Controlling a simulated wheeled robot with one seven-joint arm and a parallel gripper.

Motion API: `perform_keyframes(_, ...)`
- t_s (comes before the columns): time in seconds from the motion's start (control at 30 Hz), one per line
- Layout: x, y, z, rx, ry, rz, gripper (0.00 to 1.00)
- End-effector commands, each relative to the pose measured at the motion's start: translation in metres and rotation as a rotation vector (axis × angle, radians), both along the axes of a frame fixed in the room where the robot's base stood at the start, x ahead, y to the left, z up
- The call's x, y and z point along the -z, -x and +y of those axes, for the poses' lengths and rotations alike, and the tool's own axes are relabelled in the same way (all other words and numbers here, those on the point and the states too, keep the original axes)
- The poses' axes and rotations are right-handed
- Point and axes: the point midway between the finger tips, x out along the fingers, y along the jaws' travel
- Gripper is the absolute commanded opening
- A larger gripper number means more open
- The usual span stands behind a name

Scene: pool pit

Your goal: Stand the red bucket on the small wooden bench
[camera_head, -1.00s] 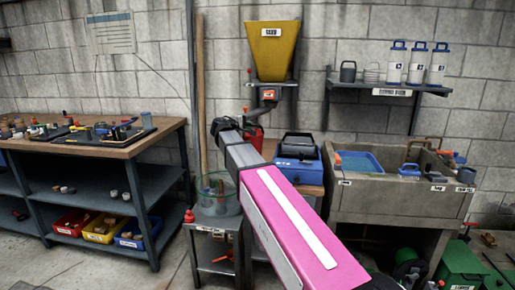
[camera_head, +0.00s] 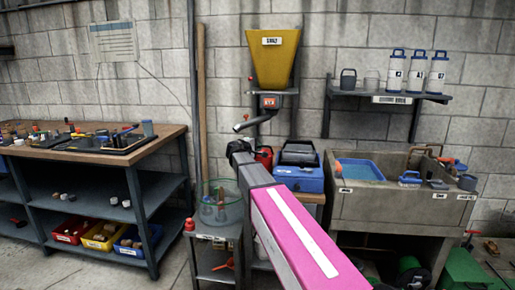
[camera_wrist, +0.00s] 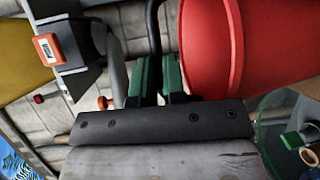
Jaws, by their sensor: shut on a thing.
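The red bucket (camera_head: 264,156) shows partly behind my arm in the head view, below the hopper's spout. In the wrist view the red bucket (camera_wrist: 208,50) is large and close, on its side in the picture, with a black handle beside it. My gripper (camera_head: 238,148) is partly hidden by its own wrist. Its green fingers (camera_wrist: 158,78) are closed on the black handle. A wooden top (camera_head: 312,197), possibly the small wooden bench, shows under a blue box; my arm hides much of it. I cannot tell whether the bucket touches anything below.
A yellow hopper (camera_head: 273,58) with a grey spout (camera_head: 255,122) is above my gripper. The blue box (camera_head: 299,176) is close on the right. A glass bowl (camera_head: 220,205) on a low grey stand (camera_head: 218,234) is on the left. A stone sink (camera_head: 395,210) stands farther right.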

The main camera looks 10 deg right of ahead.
Motion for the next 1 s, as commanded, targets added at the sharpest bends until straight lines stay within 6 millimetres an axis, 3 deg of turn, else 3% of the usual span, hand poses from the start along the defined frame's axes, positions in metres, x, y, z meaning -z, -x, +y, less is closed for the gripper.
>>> perform_keyframes(0.27, 0.001, 0.000, 0.000, 0.000, 0.001, -0.001, 0.00)
perform_keyframes(0.37, 0.001, 0.000, 0.000, 0.000, 0.000, 0.000, 0.33)
perform_keyframes(0.4, 0.002, 0.000, 0.000, 0.000, 0.000, 0.000, 0.36)
perform_keyframes(0.73, -0.002, 0.000, 0.000, 0.000, 0.000, -0.001, 0.36)
perform_keyframes(1.0, -0.008, 0.031, 0.029, -0.003, 0.000, -0.001, 0.36)
